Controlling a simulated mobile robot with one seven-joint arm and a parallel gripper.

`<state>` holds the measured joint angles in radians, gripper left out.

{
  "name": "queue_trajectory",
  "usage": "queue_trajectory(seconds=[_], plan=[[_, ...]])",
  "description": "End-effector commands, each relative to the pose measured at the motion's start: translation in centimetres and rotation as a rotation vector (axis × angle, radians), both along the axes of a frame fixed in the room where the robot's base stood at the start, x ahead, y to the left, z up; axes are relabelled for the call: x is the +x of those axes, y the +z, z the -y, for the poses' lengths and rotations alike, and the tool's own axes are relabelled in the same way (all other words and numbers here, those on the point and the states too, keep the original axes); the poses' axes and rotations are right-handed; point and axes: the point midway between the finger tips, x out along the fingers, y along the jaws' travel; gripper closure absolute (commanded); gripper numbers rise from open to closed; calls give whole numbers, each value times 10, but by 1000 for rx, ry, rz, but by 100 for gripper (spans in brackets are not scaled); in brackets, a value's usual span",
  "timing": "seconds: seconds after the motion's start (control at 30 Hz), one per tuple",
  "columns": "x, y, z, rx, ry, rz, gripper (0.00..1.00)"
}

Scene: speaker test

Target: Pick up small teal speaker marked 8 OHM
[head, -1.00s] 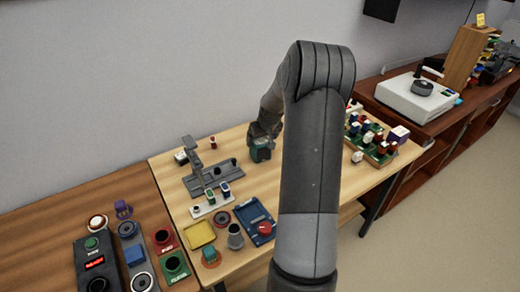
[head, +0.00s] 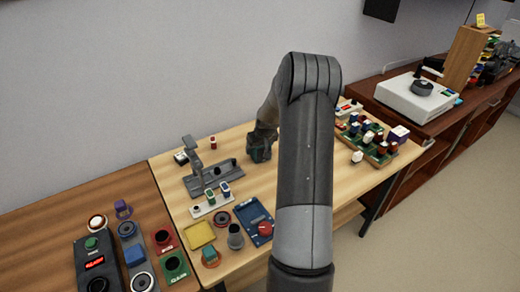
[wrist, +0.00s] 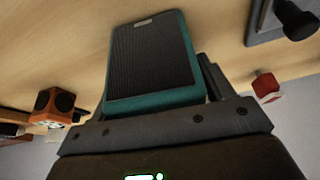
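The small teal speaker (wrist: 150,62) shows large in the wrist view, with a dark ribbed front and a pale label too small to read. In the head view the speaker (head: 259,152) is a small dark teal block on the light wooden table, mostly under my gripper (head: 262,139). In the wrist view my gripper (wrist: 160,98) has the speaker between its fingers. The right finger stands beside the speaker's right edge with a thin gap. The left finger is mostly hidden by the speaker, so its contact cannot be seen.
A grey stand with a base plate (head: 200,183) is left of the speaker. A green tray (head: 377,158) of small parts is at the right. An orange block (wrist: 54,103) and a red piece (wrist: 266,87) show in the wrist view.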

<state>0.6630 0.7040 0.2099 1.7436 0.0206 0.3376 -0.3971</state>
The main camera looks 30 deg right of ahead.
Motion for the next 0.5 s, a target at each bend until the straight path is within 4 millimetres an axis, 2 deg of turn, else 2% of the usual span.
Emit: queue_trajectory(seconds=[0.07,0.5], plan=[[0,0,0,0,0,0,33],[0,0,0,0,0,0,69]])
